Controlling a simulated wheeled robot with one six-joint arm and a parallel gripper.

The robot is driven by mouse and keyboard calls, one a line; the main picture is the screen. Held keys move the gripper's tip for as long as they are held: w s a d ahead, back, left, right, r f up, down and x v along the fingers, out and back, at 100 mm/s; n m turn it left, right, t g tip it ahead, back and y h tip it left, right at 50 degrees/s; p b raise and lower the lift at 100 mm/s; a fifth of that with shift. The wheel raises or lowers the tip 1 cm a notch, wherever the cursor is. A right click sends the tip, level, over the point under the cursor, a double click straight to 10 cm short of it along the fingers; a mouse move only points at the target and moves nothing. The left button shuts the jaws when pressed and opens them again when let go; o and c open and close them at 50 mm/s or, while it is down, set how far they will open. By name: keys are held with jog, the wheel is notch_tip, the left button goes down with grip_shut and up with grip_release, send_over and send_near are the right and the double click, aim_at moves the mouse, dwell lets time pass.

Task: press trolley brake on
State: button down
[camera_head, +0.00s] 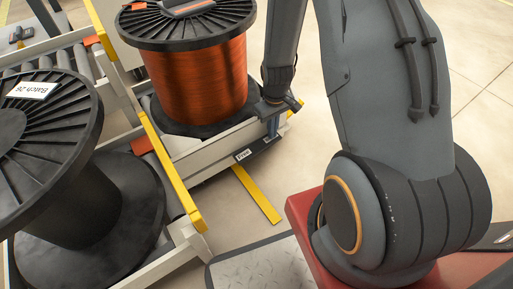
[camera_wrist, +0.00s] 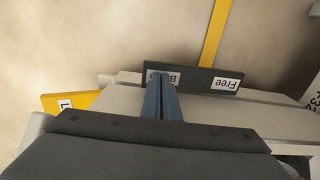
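The trolley (camera_head: 195,158) is a pale frame carrying a copper wire spool (camera_head: 197,80). A black brake bar (camera_head: 262,149) sits low on its near side, with a white "Free" label at its left end. In the wrist view the brake bar (camera_wrist: 205,82) shows "Free" at right and a label starting with "B" at left, partly hidden by my fingers. My gripper (camera_head: 272,127) points down at the "B" end of the bar. In the wrist view my gripper (camera_wrist: 160,85) has its two fingers together with nothing seen between them. Whether the tips touch the bar is unclear.
A yellow floor strip (camera_head: 257,194) runs out from below the bar. A yellow rail (camera_head: 172,170) borders the roller frame at left, where a black spool (camera_head: 75,215) stands. A yellow labelled part (camera_wrist: 68,102) lies left of my fingers. Floor right of the trolley is clear.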

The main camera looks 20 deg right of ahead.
jog(key=shift+f, duration=0.85)
notch_tip(320, 180, up, 8)
jog(key=p, duration=0.6)
jog(key=shift+p, duration=0.4)
